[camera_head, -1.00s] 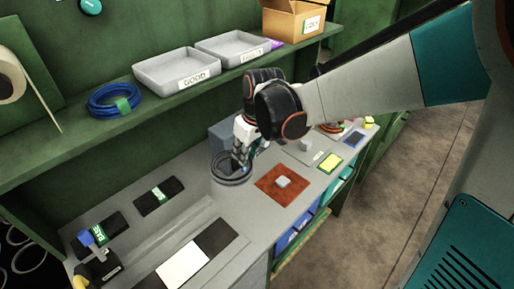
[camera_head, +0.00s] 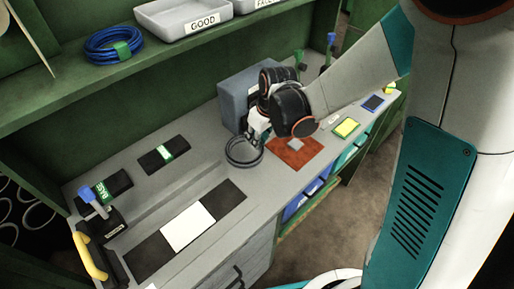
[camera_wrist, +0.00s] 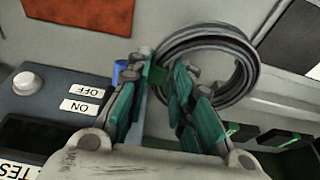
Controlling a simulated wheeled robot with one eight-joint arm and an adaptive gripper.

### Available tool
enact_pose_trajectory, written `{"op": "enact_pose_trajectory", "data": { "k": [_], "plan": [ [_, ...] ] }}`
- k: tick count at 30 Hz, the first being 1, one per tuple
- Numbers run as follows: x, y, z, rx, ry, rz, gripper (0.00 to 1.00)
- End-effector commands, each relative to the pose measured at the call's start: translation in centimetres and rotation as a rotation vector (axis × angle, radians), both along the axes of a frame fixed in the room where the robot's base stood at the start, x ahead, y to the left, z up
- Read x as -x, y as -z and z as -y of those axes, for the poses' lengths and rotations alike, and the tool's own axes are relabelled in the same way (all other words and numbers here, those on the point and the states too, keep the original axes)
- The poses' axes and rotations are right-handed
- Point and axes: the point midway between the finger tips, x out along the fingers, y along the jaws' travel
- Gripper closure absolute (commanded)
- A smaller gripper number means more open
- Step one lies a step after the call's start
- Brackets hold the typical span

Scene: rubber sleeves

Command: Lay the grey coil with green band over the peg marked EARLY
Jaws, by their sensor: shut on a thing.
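The grey coil (camera_head: 243,151) hangs at my gripper above the bench's grey top. It also shows in the wrist view (camera_wrist: 249,70), with a green patch, likely its band, by the fingers. My gripper (camera_head: 255,137) is shut on the coil's edge; its teal fingers (camera_wrist: 176,95) show in the wrist view.
A grey box (camera_head: 233,97) stands close behind my gripper; ON and OFF labels (camera_wrist: 80,106) show in the wrist view. A red mat (camera_head: 300,158) lies right of the coil. A blue coil (camera_head: 96,48) and tray (camera_head: 180,25) are on the shelf. A yellow handle (camera_head: 88,258) is front left.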

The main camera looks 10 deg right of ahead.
Motion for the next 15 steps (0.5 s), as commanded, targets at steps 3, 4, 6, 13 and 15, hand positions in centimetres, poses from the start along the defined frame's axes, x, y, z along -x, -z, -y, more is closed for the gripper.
{"op": "enact_pose_trajectory", "data": {
  "k": [3, 4, 6, 13, 15],
  "plan": [
    [0.0, 0.6, 0.0, -0.001, 0.000, 0.001, 1.00],
    [0.0, 0.7, 0.0, 0.000, 0.000, 0.000, 1.00],
    [0.0, 1.2, 0.0, 0.000, 0.000, 0.000, 1.00],
    [-0.1, 4.3, 0.0, -0.001, 0.000, 0.001, 1.00],
    [0.0, 4.8, 0.0, -0.001, 0.000, 0.001, 1.00]
  ]
}}
